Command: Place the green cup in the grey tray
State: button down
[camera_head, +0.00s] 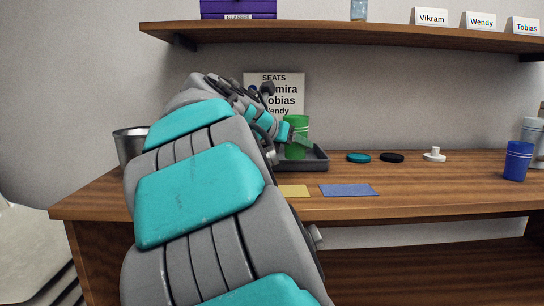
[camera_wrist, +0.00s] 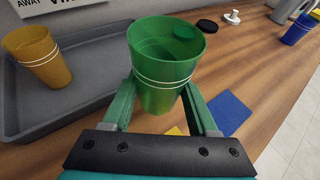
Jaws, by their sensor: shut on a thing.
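The green cup (camera_head: 297,123) is upright between the fingers of my gripper (camera_head: 296,143). In the wrist view my gripper (camera_wrist: 161,98) is shut on the green cup (camera_wrist: 162,70), with one finger on each side. The grey tray (camera_head: 317,159) is on the table, partly hidden behind my arm in the head view. In the wrist view the tray (camera_wrist: 85,62) lies left of the green cup and holds a yellow cup (camera_wrist: 38,58). The green cup appears at the tray's right edge; I cannot tell whether it is over the tray.
A yellow mat (camera_head: 293,190) and a blue mat (camera_head: 348,190) lie at the table's front. A teal disc (camera_head: 359,157), a black disc (camera_head: 392,157) and a white knobbed piece (camera_head: 434,154) lie right of the tray. A blue cup (camera_head: 517,162) stands far right. A shelf (camera_head: 350,36) hangs above.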

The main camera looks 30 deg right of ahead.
jog(key=w+d, duration=0.3)
jog(key=w, duration=0.1)
jog(key=w+d+f, duration=0.1)
jog(key=w+d, duration=0.6)
jog(key=w, duration=0.1)
jog(key=shift+w+d+f, duration=0.2)
jog(key=shift+w+d, duration=0.05)
jog(key=shift+w, duration=0.05)
jog(key=shift+f+b, duration=0.55)
jog(key=shift+f, duration=1.2)
jog(key=shift+f, duration=0.15)
jog(key=shift+c, duration=0.8)
grip_release()
jog(key=shift+f, duration=0.1)
jog(key=shift+a+r, duration=0.15)
jog(key=shift+r, duration=0.2)
jog(key=v, duration=1.1)
jog(key=shift+s+a+p, duration=0.15)
jog(key=shift+a+p, duration=0.15)
jog(key=shift+p, duration=0.1)
